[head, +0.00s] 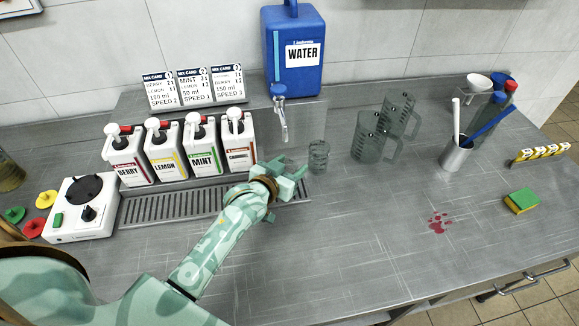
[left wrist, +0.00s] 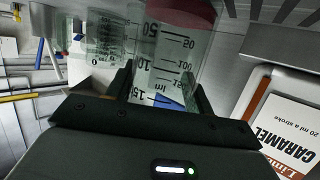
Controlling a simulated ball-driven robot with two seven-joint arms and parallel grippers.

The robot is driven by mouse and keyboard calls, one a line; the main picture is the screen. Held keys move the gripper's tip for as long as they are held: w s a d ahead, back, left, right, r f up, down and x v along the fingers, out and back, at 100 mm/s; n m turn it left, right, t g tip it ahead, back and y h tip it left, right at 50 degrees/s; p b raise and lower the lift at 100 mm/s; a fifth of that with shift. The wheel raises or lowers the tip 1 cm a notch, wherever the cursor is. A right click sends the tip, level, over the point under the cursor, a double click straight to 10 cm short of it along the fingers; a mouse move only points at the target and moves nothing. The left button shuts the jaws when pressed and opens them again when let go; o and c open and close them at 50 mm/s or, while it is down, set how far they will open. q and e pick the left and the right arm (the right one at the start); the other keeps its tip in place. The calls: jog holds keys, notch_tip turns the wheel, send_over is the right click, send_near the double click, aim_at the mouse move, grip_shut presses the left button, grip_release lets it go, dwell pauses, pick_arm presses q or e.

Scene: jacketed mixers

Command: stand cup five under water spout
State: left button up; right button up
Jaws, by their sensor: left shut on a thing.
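A clear graduated cup (head: 318,157) stands out at the fingertips of my left gripper (head: 297,176). In the left wrist view the cup (left wrist: 165,60) sits between the two fingers, with its scale upside down. The gripper is shut on it. A red patch shows at the cup's far end there; I cannot tell what it is. No number five is readable on it. The water spout (head: 281,120) hangs from the blue water tank (head: 294,78), behind and left of the cup. The cup is not directly below the spout. My right gripper is out of view.
Syrup dispensers (head: 202,148) stand left of the spout behind a drip grille (head: 165,205). Two clear jugs (head: 372,138) stand right of the cup. The front counter is mostly clear.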

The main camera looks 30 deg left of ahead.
pick_arm(q)
jog(key=shift+f, duration=0.15)
jog(key=o, duration=1)
jog(key=shift+c, duration=0.2)
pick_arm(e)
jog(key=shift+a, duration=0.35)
pick_arm(q)
jog(key=shift+r, duration=0.25)
jog(key=p+v, duration=0.3)
jog(key=v, duration=0.9)
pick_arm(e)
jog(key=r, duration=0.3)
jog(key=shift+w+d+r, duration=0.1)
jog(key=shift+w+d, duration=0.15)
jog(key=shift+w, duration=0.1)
